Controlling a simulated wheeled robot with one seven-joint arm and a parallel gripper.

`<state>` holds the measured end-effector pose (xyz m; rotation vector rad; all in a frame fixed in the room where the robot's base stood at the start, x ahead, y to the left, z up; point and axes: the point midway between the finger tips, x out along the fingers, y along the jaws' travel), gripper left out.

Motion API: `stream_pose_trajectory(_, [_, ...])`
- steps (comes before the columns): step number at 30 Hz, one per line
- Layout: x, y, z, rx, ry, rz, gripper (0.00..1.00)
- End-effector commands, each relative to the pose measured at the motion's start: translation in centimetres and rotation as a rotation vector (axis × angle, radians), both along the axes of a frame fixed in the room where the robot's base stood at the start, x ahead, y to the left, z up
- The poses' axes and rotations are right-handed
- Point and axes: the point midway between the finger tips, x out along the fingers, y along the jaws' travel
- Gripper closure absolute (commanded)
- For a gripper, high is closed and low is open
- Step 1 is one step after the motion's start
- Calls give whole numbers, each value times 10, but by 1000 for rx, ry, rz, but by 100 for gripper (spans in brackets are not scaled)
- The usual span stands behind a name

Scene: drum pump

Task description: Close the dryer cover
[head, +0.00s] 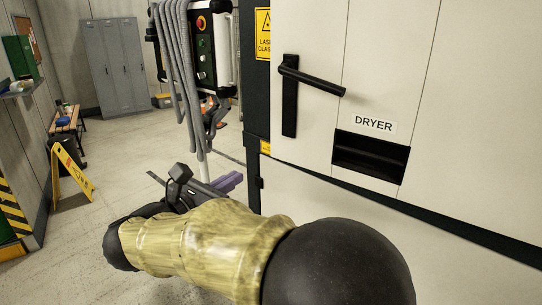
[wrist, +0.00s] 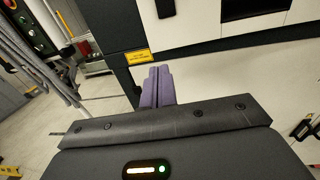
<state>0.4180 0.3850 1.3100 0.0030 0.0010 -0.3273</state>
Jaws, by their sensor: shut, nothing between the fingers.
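The dryer (head: 373,125) is labelled on a white cabinet front in the head view. Below the label is a dark rectangular recess (head: 370,157); its inside is in shadow and I cannot clearly tell a cover apart from it. The recess also shows at the top of the wrist view (wrist: 250,8), partly cut off. My gripper (head: 236,179) has purple fingers, which lie together with nothing between them in the wrist view (wrist: 159,72). It is left of and lower than the recess, beside the cabinet's dark left edge, and apart from the recess.
A black lever handle (head: 312,80) sticks out from the cabinet up and left of the recess. A control box (head: 203,45) with hanging grey cables stands left of the cabinet. A yellow floor sign (head: 72,172), a bench and grey lockers (head: 112,65) are farther left. Floor between is open.

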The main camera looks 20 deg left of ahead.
Motion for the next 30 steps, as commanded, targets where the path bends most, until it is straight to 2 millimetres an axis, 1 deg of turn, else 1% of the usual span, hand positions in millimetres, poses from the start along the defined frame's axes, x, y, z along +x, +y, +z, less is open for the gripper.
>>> stream_pose_trajectory(5, [6,-2,1,-2,1,0,100])
stream_pose_trajectory(8, [15,-5,2,-3,0,-1,100])
stream_pose_trajectory(14, [45,-14,4,-5,1,1,100])
stream_pose_trajectory(24, [102,-34,4,-6,1,1,100])
stream_pose_trajectory(30, [127,-41,2,-4,1,4,100])
